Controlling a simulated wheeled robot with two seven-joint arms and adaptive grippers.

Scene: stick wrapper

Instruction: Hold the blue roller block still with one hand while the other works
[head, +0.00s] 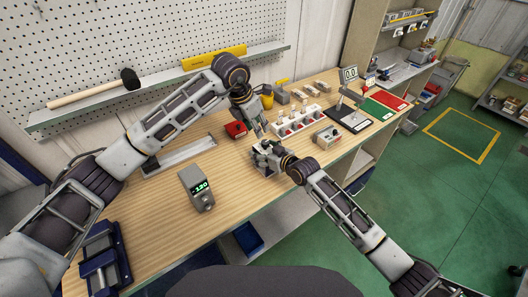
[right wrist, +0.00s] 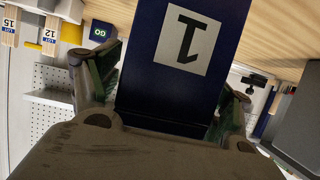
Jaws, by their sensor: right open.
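A dark blue block (right wrist: 150,95) with a white label marked 1 fills the middle of the right wrist view, between the two fingers of my right gripper (right wrist: 165,85). That gripper is open, with a finger on each side of the block; I cannot tell whether either touches it. In the head view my right gripper (head: 262,149) is low over the wooden bench, and the block is mostly hidden by it. My left gripper (head: 257,126) points down just behind it, very close; its fingers are too small to read. No roller can be made out.
On the bench (head: 245,185) are a red box (head: 236,130), a display unit (head: 196,187), a long metal tray (head: 180,152), a rack of several items (head: 298,123) and a small device (head: 328,136). A blue vise (head: 100,262) is at front left.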

